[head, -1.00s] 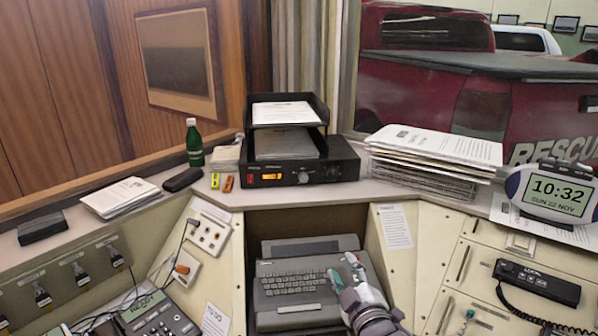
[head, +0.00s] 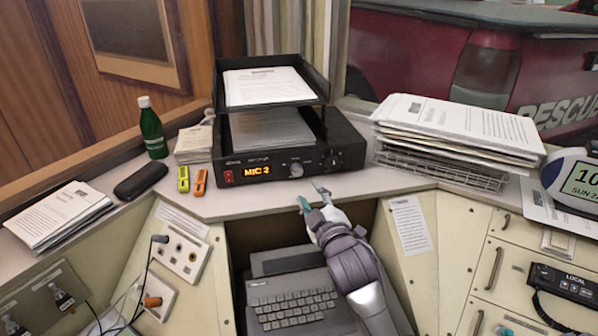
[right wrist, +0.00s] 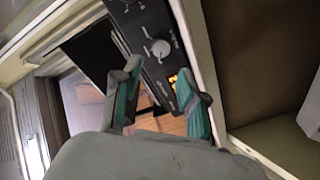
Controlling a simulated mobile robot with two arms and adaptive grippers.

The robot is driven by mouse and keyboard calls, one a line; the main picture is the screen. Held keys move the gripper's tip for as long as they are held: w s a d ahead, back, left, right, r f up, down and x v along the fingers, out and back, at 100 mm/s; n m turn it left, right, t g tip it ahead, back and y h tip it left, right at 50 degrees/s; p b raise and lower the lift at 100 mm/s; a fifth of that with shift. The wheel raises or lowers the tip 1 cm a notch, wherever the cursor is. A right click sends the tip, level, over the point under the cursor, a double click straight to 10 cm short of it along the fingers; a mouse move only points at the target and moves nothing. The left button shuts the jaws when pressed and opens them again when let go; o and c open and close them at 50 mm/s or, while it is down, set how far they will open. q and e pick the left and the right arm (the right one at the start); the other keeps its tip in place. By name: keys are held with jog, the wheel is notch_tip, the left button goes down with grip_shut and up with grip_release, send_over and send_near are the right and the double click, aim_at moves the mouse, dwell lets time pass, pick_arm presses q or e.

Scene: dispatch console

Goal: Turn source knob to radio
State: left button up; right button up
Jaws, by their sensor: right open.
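A black radio unit (head: 226,158) sits on the console shelf under a paper tray. Its orange display (head: 257,170) reads "MIC 2". A round silver knob (head: 296,169) is right of the display, and a smaller dark knob (head: 331,162) is further right. The silver knob shows in the right wrist view (right wrist: 160,48), beyond the fingertips and roughly between them. My right gripper (head: 311,195) is open and empty, with teal finger pads, just in front of and below the unit's front face, apart from the knobs. It fills the lower right wrist view (right wrist: 158,78). My left gripper is out of view.
A black two-level tray with papers (head: 318,95) stands on the unit. A wire rack with papers (head: 455,170) is to the right. A green bottle (head: 152,130) and two highlighters (head: 184,180) are left. A keyboard (head: 292,305) lies in the recess below.

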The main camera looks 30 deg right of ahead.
aim_at(298, 173)
jog(key=w, duration=0.2)
jog(key=w+d, duration=0.1)
jog(key=w, duration=0.2)
jog(key=w+p, duration=0.1)
jog(key=w, duration=0.2)
jog(key=shift+d, duration=0.2)
jog(key=shift+w+d, duration=0.1)
jog(key=shift+w, duration=0.4)
grip_shut()
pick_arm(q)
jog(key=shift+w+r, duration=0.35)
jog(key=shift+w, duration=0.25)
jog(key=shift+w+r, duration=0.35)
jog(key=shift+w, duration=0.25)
pick_arm(e)
jog(key=shift+f, duration=0.1)
